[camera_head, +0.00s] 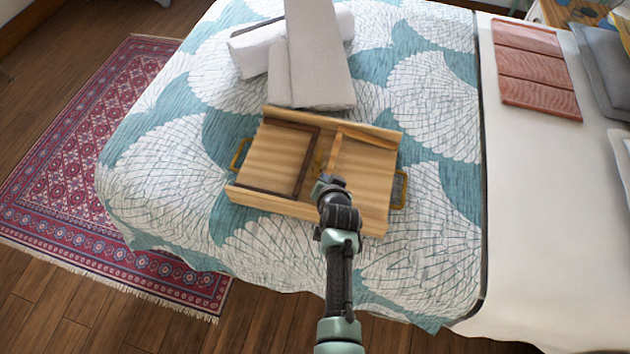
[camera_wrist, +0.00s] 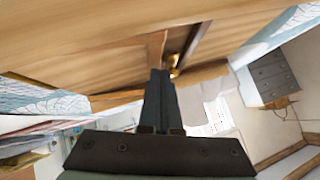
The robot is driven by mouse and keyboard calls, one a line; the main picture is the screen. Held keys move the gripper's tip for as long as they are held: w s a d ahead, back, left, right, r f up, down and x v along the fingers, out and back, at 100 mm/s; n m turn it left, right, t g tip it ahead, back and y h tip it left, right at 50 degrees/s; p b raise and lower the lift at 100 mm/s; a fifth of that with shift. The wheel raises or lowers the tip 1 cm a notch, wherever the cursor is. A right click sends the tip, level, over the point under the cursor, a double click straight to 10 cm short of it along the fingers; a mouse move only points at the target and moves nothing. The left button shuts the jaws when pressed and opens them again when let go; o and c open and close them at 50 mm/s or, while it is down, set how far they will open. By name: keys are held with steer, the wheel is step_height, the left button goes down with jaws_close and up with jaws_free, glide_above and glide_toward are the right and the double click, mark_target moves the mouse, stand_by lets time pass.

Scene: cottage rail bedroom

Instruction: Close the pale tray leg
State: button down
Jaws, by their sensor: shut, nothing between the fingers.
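A wooden tray (camera_head: 372,180) lies on the bed with its recessed face up. Its dark leg (camera_head: 307,163) is a brown frame that looks flat in the left half. The pale tray leg (camera_head: 336,152) shows as a light bar near the middle, running away from my gripper; its exact angle is unclear. My gripper (camera_head: 328,181) is over the tray's near middle, partly hiding it. In the wrist view my gripper (camera_wrist: 160,75) is shut and empty, its tips close to a pale bar (camera_wrist: 156,45); contact cannot be told. The dark leg (camera_wrist: 195,45) is beside it.
White rolled or folded cloths (camera_head: 318,60) lie just behind the tray. Brass handles (camera_head: 239,154) stick out at the tray's two ends. A patterned bedspread (camera_head: 170,170) surrounds it, with free room left and right. Pink folded cloth (camera_head: 535,68) lies far right.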

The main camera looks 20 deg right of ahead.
steer(key=shift+w+a+f+b, duration=0.1)
steer(key=shift+f+b, duration=0.3)
steer(key=shift+f, duration=0.2)
steer(key=shift+w+a+f+b, duration=0.1)
steer(key=shift+f+b, duration=0.3)
steer(key=shift+f, duration=0.2)
steer(key=shift+s+a+f, duration=0.1)
steer(key=shift+a+f, duration=0.05)
step_height(320, 180, up, 5)
steer(key=p, duration=0.3)
steer(key=shift+p, duration=0.3)
steer(key=a+p+v, duration=0.1)
steer(key=a+v, duration=0.1)
steer(key=v, duration=0.7)
steer(key=shift+w+r, duration=0.3)
steer(key=shift+w, duration=0.1)
